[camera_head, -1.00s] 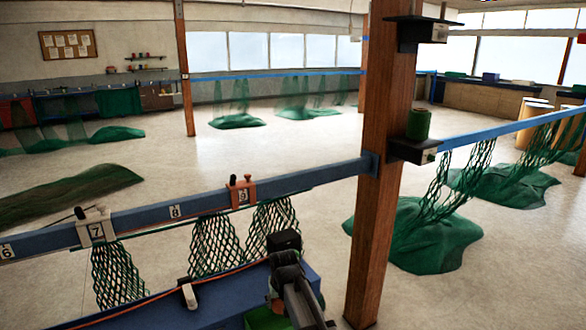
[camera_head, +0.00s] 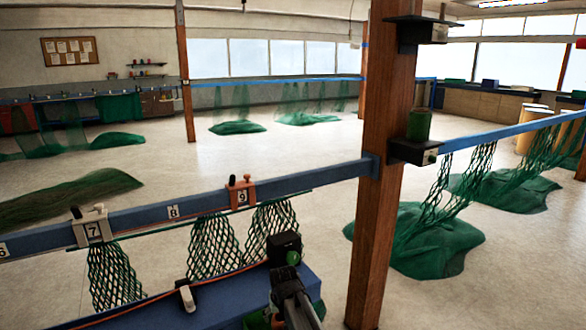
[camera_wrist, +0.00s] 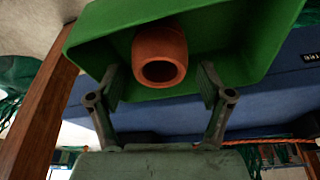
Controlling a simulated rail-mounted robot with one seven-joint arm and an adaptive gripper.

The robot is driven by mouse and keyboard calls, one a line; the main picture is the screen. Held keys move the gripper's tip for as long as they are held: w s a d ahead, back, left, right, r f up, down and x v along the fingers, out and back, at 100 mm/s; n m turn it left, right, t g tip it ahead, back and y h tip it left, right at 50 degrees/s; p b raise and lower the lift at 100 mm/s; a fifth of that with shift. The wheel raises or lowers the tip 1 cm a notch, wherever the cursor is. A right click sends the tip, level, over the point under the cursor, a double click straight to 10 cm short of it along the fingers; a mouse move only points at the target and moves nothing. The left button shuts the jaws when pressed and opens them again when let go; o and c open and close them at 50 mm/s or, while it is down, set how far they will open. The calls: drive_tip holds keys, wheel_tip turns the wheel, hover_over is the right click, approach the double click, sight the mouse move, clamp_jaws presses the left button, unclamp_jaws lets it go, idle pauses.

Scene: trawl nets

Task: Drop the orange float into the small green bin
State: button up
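The orange float (camera_wrist: 160,50) is a short, hollow, rounded piece, seen in the wrist view against the inside of the small green bin (camera_wrist: 258,55). It appears to be in the bin, though its contact with the bin floor is hidden. My gripper (camera_wrist: 158,84) is open, with one finger on each side of the float and a visible gap on both sides. In the head view only parts of the green bin (camera_head: 255,321) show at the bottom edge, behind my arm. The float cannot be made out clearly there.
A blue bench (camera_head: 228,296) carries the bin, with an orange cord along its edge. Behind it runs a blue rail (camera_head: 140,217) with numbered marks, a grey clamp (camera_head: 92,227), an orange clamp (camera_head: 241,192) and hanging green nets. A wooden post (camera_head: 375,180) stands right of my arm.

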idle(0.3)
drive_tip(key=v, duration=1.2)
drive_tip(key=s+d+f+g, duration=0.1)
drive_tip(key=s+d+f, duration=0.4)
drive_tip(key=f, duration=0.4)
drive_tip(key=s+d+f+m+g+h, duration=0.1)
drive_tip(key=s+d+f+g, duration=0.15)
drive_tip(key=s+f, duration=0.6)
drive_tip(key=s+d+f+g, duration=0.1)
drive_tip(key=s+d+f, duration=0.35)
drive_tip(key=f, duration=0.65)
drive_tip(key=s+d+f+g, duration=0.1)
drive_tip(key=s+f, duration=0.4)
drive_tip(key=s, duration=0.5)
drive_tip(key=s+d+f+m+g, duration=0.1)
drive_tip(key=s+d+f, duration=0.3)
drive_tip(key=s, duration=0.6)
drive_tip(key=s+d+f+m+g, duration=0.1)
drive_tip(key=s+d+f+g, duration=0.2)
drive_tip(key=s, duration=0.7)
wheel_tip(320, 180, down, 3)
drive_tip(key=shift+s+d+r, duration=0.15)
drive_tip(key=shift+s+d, duration=0.05)
drive_tip(key=shift+s, duration=0.15)
drive_tip(key=shift+g, duration=0.25)
